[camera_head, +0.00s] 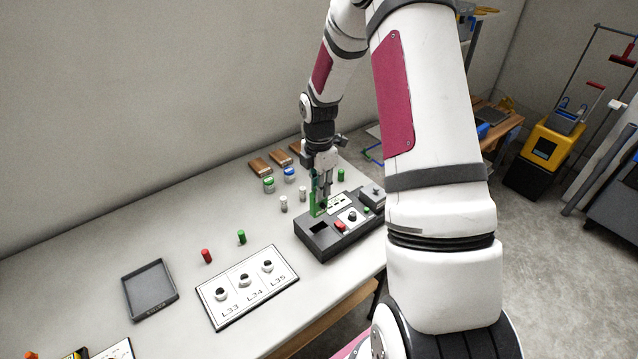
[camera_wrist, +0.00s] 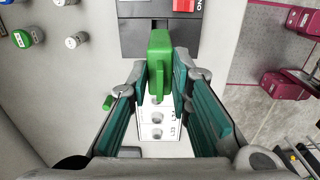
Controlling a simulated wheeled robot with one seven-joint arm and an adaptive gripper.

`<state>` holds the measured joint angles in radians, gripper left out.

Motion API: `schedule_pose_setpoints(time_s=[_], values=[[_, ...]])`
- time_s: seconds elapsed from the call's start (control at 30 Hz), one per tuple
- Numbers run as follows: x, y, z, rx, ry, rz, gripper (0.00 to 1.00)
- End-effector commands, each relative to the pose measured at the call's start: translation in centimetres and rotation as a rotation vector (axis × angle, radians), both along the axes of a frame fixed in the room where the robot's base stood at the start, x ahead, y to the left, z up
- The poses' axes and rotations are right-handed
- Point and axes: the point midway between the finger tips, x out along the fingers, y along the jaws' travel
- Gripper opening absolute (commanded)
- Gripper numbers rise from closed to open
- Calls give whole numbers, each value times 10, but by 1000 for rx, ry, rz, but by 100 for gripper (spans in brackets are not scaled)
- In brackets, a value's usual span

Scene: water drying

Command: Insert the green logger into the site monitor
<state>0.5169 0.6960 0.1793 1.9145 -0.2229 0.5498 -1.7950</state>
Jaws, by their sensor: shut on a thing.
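The green logger (camera_head: 314,206) is an upright green block held over the back part of the site monitor (camera_head: 318,246), a dark grey box on the table. My gripper (camera_head: 321,190) is shut on the logger. In the wrist view the logger (camera_wrist: 159,60) sits between the teal finger pads of my gripper (camera_wrist: 161,85), with its far end over the edge of the monitor (camera_wrist: 133,38). The monitor's top has a dark rectangular opening, a red button and a dial. I cannot tell whether the logger touches the monitor; its lower end is partly hidden.
A white panel (camera_head: 246,286) labelled L33, L34 and L35 lies left of the monitor, near an empty dark tray (camera_head: 150,290). Red (camera_head: 207,256) and green (camera_head: 241,237) cylinders stand behind the panel. Jars, small white cylinders and brown blocks (camera_head: 260,166) stand behind the monitor.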

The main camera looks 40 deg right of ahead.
Motion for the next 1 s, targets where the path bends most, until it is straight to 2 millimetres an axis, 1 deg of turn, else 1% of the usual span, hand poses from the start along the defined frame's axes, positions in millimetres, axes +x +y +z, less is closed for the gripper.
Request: schedule_pose_setpoints(time_s=[0.03,0.2,0.5,0.7,1.0], values=[[0,0,-6,1,2,-1,0],[0,0,-21,1,2,-2,0],[0,0,-45,0,1,-2,0],[0,0,-52,0,1,-2,0],[0,0,-53,0,0,-2,0]])
